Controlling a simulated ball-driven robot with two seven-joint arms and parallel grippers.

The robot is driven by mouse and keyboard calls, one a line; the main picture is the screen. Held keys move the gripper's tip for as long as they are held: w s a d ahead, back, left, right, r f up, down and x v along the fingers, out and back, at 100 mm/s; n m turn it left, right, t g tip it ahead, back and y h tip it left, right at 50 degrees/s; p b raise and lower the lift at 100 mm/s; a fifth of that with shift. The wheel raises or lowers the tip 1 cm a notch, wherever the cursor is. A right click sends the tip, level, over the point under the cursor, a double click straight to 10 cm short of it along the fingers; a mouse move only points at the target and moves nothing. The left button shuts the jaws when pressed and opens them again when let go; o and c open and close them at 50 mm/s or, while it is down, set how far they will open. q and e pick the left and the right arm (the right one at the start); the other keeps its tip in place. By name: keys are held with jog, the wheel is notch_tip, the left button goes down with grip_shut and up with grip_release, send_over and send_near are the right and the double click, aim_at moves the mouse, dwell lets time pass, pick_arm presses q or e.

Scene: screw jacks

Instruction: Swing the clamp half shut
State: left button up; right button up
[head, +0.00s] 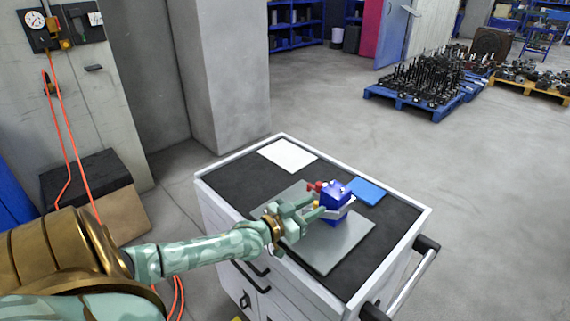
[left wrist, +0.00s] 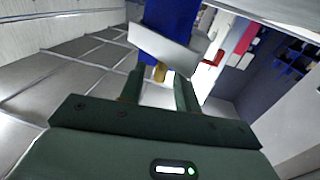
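The clamp is a blue block (head: 335,195) with a silver-grey bar across it, standing on a grey metal plate (head: 338,246) on the cart. A red knob (head: 315,186) sticks out at its left, and a small yellow tip (head: 316,204) sits lower on the same side. My left gripper (head: 311,206) reaches in from the left, close to the clamp. In the left wrist view its two fingers are apart, with the yellow tip (left wrist: 160,72) between their ends and gaps beside it. The blue body (left wrist: 168,18) and silver bar (left wrist: 165,50) lie just beyond. My right gripper is not in view.
The cart's black top (head: 240,181) also carries a white sheet (head: 287,156) at the back left and a blue pad (head: 370,191) behind the clamp. A handle (head: 412,275) sticks out at the cart's right. Loaded pallets (head: 420,101) stand far back on open floor.

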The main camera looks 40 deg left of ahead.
pick_arm(q)
jog(key=s+a+p, duration=0.2)
jog(key=s, duration=1.2)
jog(key=shift+a, duration=0.25)
jog(key=shift+r, duration=0.1)
